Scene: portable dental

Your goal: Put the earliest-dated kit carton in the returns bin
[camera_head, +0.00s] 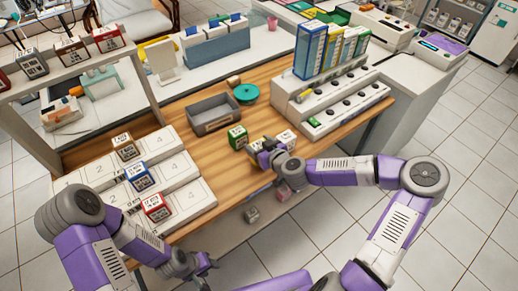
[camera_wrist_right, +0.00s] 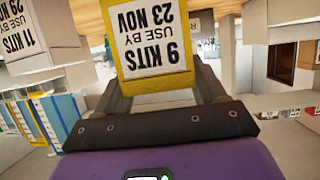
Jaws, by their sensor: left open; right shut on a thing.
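My right gripper (camera_head: 264,149) is shut on a yellow carton (camera_wrist_right: 152,45), whose label reads upside down "9 KITS USE BY 23 NOV". In the head view the arm partly hides this carton. A green carton (camera_head: 238,137) stands to the left. Brown (camera_head: 125,147), blue (camera_head: 139,178) and red (camera_head: 156,208) cartons sit on the numbered boards. A grey open bin (camera_head: 213,127) looks empty. My left gripper (camera_head: 203,266) is open and empty, off the table's front.
A white rack (camera_head: 330,105) with tall coloured boxes stands at the right. A raised shelf (camera_head: 75,60) at upper left holds more cartons. Bare wood lies left of the bin.

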